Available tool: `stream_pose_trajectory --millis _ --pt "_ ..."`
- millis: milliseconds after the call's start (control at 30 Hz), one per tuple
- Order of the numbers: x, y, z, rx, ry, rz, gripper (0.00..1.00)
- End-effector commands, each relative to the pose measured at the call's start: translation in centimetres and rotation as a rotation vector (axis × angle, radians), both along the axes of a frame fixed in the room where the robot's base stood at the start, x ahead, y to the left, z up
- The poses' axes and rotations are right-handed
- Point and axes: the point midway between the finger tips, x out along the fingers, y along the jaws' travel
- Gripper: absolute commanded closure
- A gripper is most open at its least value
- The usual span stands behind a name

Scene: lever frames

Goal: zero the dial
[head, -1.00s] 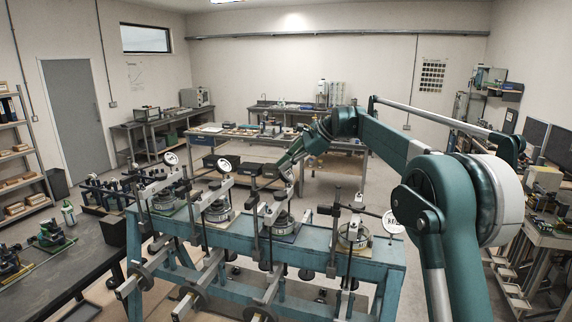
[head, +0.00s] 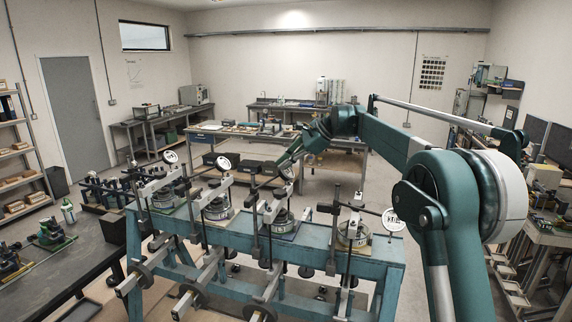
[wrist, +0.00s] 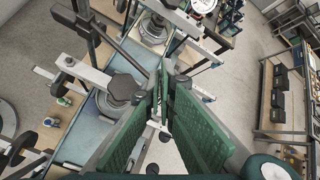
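A blue bench (head: 310,243) carries a row of lever frames with round white dials. One dial (head: 171,157) is at the far left, another dial (head: 224,162) is right of it, and a dial (head: 393,220) is at the right end. A third frame's dial (head: 288,173) is partly hidden by my gripper (head: 287,163), which is just above it. In the wrist view, a dial with red marks (wrist: 202,5) is at the top edge. My gripper (wrist: 163,98) points down between frames there, its green pads apart with a narrow gap. I cannot read any needle.
Metal lever arms and upright posts (head: 337,215) stand close around my gripper, with round weights (head: 195,296) hanging below the bench. A dark table (head: 50,275) is at left. A wooden-topped workbench (head: 345,160) stands behind, with open floor between.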

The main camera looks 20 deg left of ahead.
Motion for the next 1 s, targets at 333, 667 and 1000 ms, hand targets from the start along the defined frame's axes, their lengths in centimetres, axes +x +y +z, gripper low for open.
stream_pose_trajectory --millis 333,667,1000 --pt "-0.8 1.1 0.1 0.003 0.004 0.01 1.0" --pt "-0.8 0.6 0.7 0.005 0.004 0.01 1.0" --pt "-0.5 -1.9 2.8 0.003 0.001 0.006 1.0"
